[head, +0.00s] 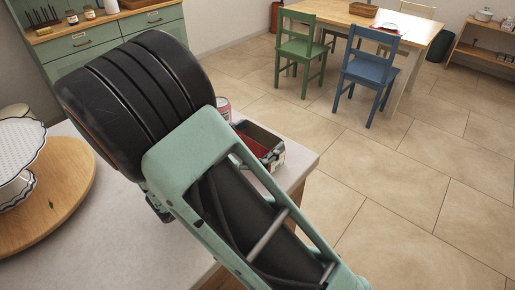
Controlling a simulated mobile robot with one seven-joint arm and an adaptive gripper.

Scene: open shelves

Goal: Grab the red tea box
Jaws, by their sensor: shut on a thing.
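A small box with red on its side and a dark grey top (262,138) shows past the right edge of my arm, near the right edge of the pale countertop (125,235). It looks like the red tea box, but its lower left part is hidden behind my arm, so I cannot be sure. My own green and black arm links fill the middle of the head view.
A can with a pinkish label (223,104) stands just behind the box. A round wooden board (70,195) with a white scalloped stand (18,150) is at left. A green chair (300,50), blue chair (370,72) and table are beyond open tiled floor.

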